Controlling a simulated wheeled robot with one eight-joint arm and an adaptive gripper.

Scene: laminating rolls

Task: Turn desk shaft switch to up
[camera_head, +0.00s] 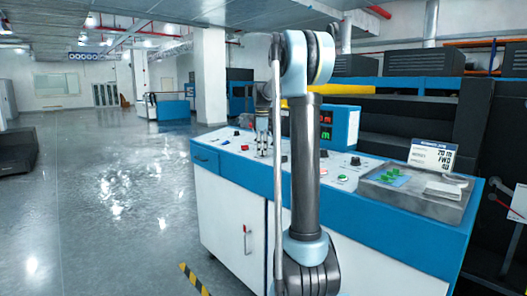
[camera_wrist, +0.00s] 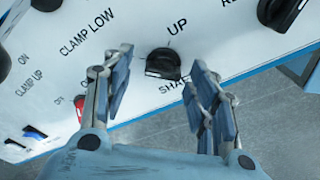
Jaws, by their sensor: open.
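The shaft switch (camera_wrist: 163,62) is a black rotary knob on the white panel in the wrist view. The word UP and a short line are printed above it. Lettering starting "SHA" shows below it, partly hidden by the right finger. A white strip shows on the knob's lower edge. My gripper (camera_wrist: 161,68) is open, with one finger on each side of the knob. I cannot tell whether either finger touches it. In the head view my gripper (camera_head: 263,132) is over the far left part of the blue and white desk (camera_head: 222,207), and the knob cannot be made out.
Another black knob (camera_wrist: 283,12) is at the upper right of the wrist view. A red switch (camera_wrist: 80,108) and a blue switch (camera_wrist: 34,132) are at the left. A display box (camera_head: 338,126) and a grey tray (camera_head: 418,208) stand on the desk. Open floor lies left.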

